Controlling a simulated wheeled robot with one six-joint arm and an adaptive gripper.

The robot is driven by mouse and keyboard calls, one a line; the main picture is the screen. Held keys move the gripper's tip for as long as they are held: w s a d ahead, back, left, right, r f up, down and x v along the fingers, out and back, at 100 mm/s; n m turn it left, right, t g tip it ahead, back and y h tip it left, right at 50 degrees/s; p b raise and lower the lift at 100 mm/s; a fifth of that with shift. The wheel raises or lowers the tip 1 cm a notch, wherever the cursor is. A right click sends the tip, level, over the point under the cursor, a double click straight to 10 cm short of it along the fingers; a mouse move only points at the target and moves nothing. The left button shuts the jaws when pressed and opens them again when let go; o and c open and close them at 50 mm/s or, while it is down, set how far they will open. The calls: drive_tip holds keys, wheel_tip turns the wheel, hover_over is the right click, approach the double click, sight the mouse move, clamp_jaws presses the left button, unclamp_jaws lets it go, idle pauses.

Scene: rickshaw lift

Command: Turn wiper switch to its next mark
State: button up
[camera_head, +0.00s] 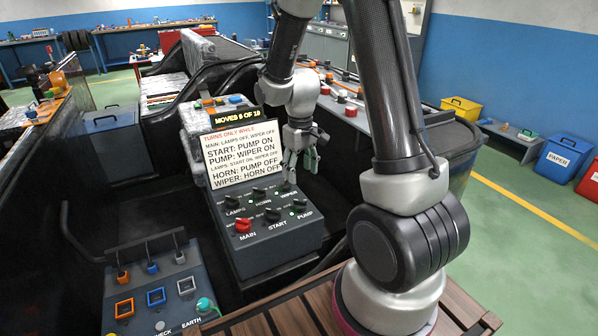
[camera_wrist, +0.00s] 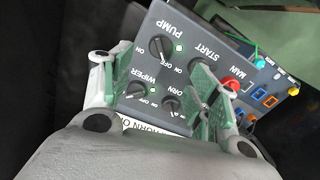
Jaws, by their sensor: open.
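The wiper switch (camera_head: 285,187) is a dark round knob at the right end of the back row on a grey control box (camera_head: 268,251). My gripper (camera_head: 300,167) is open, pointing down just above the wiper switch. In the wrist view the two fingers (camera_wrist: 160,86) stand apart, one left of the wiper knob and one to its right. No contact can be made out. The knob's exact pointer direction is hard to read.
The horn switch (camera_wrist: 170,105), pump switch (camera_wrist: 160,48) and start switch (camera_wrist: 198,76) sit close around it. The red main switch (camera_head: 243,226) is at front left. A sign (camera_head: 242,153) stands behind the knobs and includes "WIPER: HORN OFF".

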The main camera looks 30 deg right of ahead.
wheel_tip(320, 180, down, 2)
drive_tip(key=w+f, duration=0.1)
drive_tip(key=m, duration=1.1)
hover_over(284, 181)
drive_tip(key=shift+f, duration=0.65)
drive_tip(key=shift+r+m, duration=0.1)
drive_tip(key=shift+m, duration=0.7)
drive_tip(key=shift+s+m, duration=0.1)
drive_tip(key=shift+m, duration=0.3)
drive_tip(key=shift+f, duration=0.4)
wheel_tip(284, 181, down, 7)
drive_tip(key=shift+f, duration=0.1)
drive_tip(key=c, duration=1)
